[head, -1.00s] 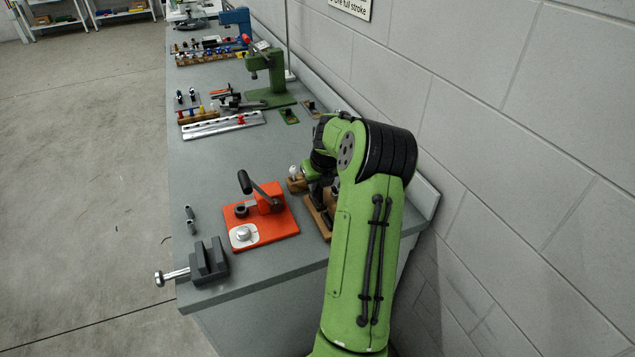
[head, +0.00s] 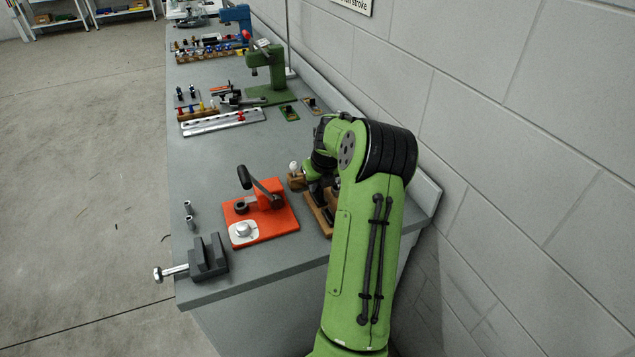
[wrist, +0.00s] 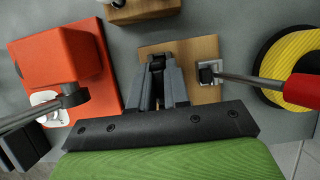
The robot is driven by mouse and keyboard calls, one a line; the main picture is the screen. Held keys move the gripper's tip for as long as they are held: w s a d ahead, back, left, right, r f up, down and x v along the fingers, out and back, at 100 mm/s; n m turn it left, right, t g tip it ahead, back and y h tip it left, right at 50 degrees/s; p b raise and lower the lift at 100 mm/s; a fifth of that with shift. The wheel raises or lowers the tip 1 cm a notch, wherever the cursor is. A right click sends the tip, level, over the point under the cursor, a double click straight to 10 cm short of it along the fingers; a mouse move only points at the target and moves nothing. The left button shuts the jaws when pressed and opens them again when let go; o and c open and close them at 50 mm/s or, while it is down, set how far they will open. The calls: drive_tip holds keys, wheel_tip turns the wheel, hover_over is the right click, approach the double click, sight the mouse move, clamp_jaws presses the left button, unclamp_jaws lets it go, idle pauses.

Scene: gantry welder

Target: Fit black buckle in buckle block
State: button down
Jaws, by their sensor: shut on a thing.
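In the wrist view the wooden buckle block (wrist: 206,46) lies flat on the bench under my gripper. A small metal-edged dark fitting (wrist: 208,72) sits on its right part. My gripper (wrist: 157,66) is over the left part of the block, its fingers close together on a small dark piece, the black buckle (wrist: 156,62). The fingers hide most of the buckle, and I cannot tell whether it touches the block. In the head view the block (head: 318,212) is partly hidden behind my arm.
A red fixture with a black-handled lever (head: 285,222) stands left of the block. A grey vise (head: 208,260) is at the bench's front-left corner. A red-handled tool (wrist: 302,89) and a yellow ring (wrist: 290,60) are right of the block. A small wooden holder (head: 296,183) stands behind.

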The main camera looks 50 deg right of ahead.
drive_tip(key=shift+f, duration=0.25)
drive_tip(key=c, duration=1)
unclamp_jaws()
drive_tip(key=p+v, duration=0.2)
drive_tip(key=v, duration=1.4)
drive_tip(key=shift+p, duration=0.4)
drive_tip(key=shift+f, duration=0.1)
